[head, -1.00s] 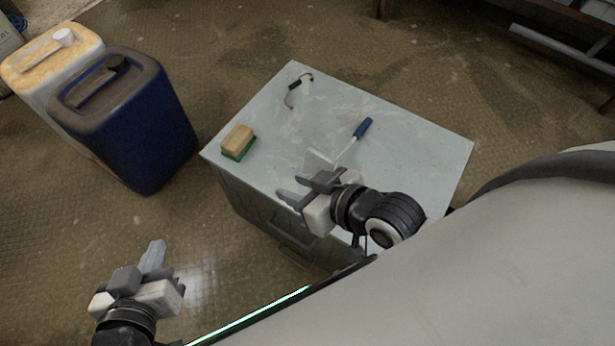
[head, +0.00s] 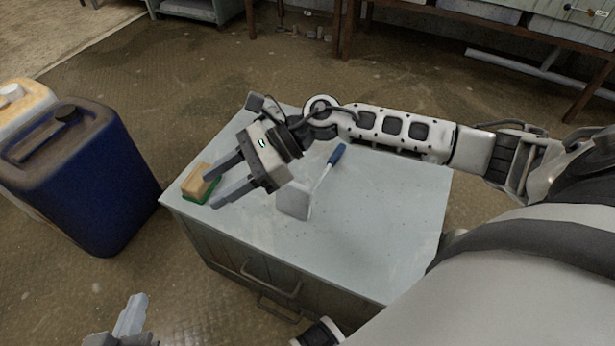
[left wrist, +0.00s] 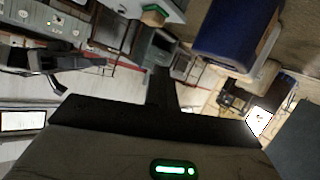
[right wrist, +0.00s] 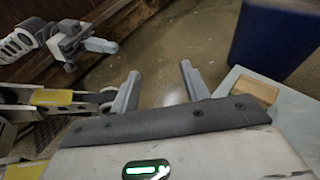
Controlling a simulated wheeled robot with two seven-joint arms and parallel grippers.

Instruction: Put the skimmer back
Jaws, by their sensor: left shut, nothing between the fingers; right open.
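A tool with a blue handle (head: 337,154), a thin shaft and a flat pale square head (head: 294,201) lies on the grey cabinet top (head: 390,220). It may be the skimmer; I cannot tell for sure. My right gripper (head: 211,191) is open and empty, left of the tool's head and above the cabinet's left part. Its two fingers show apart in the right wrist view (right wrist: 160,78). My left gripper (head: 136,303) is shut and empty, low at the left, in front of the cabinet. The hooked dark-handled item is not clearly visible now, likely behind my right arm.
A wooden brush with green bristles (head: 197,184) lies on the cabinet's left edge, beside my right fingers. A blue canister (head: 85,175) and a yellowish one (head: 22,105) stand on the floor at the left. A bench (head: 480,30) runs along the back.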

